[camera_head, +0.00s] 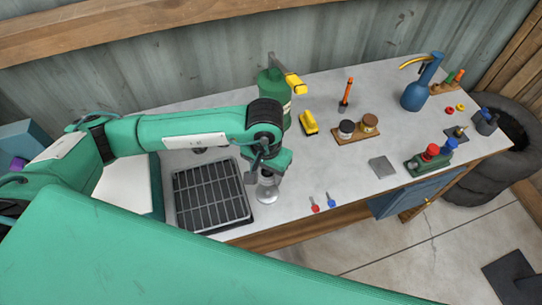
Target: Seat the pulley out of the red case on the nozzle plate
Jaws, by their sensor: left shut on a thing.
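My left gripper (266,174) points down over the bench, just right of the black slatted tray. It is shut on a silvery round thing (267,192), partly hidden by the fingers. I cannot tell whether this is the pulley, or whether it touches the bench. I see no red case. A small dark plate with an upright piece (457,134) at the right of the bench may be the nozzle plate, but it is too small to tell. My right gripper is not in view.
The black slatted tray (211,195) lies left of the gripper. Jars on a wooden board (358,136), a flat grey square (382,167) and a green block with red and blue knobs (428,161) stand rightward. The bench's middle is mostly clear.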

